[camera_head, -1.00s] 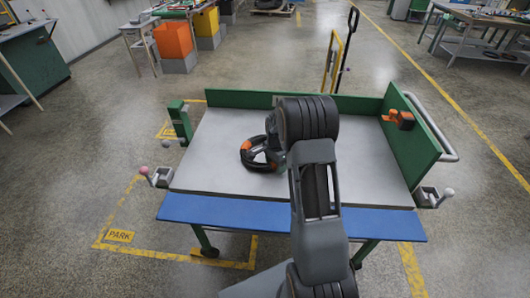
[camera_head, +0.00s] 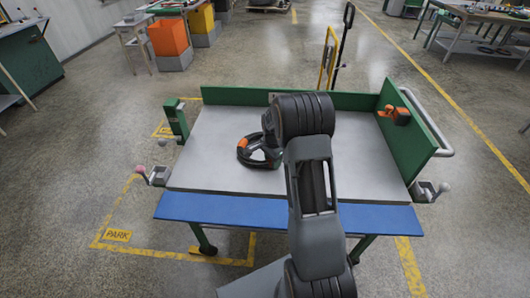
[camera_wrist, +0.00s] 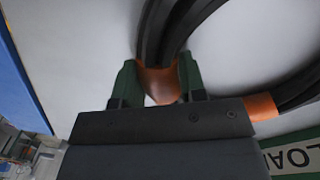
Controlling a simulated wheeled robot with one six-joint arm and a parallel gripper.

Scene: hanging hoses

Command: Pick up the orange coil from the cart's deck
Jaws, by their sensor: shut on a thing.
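The coil (camera_head: 243,154) is a black hose ring with orange bands. In the head view it is on the left-middle of the cart's grey deck (camera_head: 215,178), partly hidden by my arm. In the wrist view its black loops (camera_wrist: 168,30) meet at an orange band (camera_wrist: 160,82). My gripper (camera_wrist: 157,76) has its green fingers on both sides of this band and is shut on it. I cannot tell whether the coil touches the deck.
The cart has a green back wall (camera_head: 232,96) and right wall (camera_head: 405,140), with an orange fitting (camera_head: 396,114) on the right one. A blue strip (camera_head: 220,209) runs along the front. Left and right of the coil the deck looks clear. Several bins stand far left.

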